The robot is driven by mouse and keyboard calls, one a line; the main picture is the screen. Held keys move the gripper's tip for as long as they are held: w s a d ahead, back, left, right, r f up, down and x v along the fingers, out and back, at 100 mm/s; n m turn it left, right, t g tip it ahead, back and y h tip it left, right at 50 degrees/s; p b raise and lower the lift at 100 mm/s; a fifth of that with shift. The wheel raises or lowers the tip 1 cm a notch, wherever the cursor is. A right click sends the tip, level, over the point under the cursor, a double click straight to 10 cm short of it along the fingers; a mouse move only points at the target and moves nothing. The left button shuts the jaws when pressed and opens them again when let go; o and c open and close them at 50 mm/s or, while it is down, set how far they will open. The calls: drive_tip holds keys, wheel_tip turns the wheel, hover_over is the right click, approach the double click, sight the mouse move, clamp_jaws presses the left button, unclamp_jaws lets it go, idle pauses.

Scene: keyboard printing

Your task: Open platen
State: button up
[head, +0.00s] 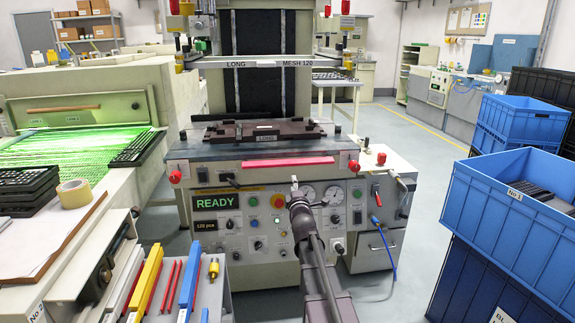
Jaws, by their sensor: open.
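A beige printing machine (260,215) stands in front of me, with a display reading "READY" and "120 pcs". My gripper (295,186) is at the end of my arm, in front of the control panel and below the red bar. My arm hides part of the lower panel.
Red knobs (175,177) sit at the bed's corners. A frame labelled "LONG MESH 120" (270,63) stands above the bed. A tool tray with coloured squeegees (150,280) and a clipboard (45,240) are at left. Blue crates (505,200) are stacked at right. Open floor (425,160) lies between.

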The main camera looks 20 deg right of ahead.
sight(289, 166)
drive_tip(key=shift+w, duration=0.1)
drive_tip(key=p+x, duration=0.3)
drive_tip(key=x, duration=1)
drive_tip(key=shift+w+d+r, duration=0.1)
drive_tip(key=shift+w, duration=0.25)
clamp_jaws()
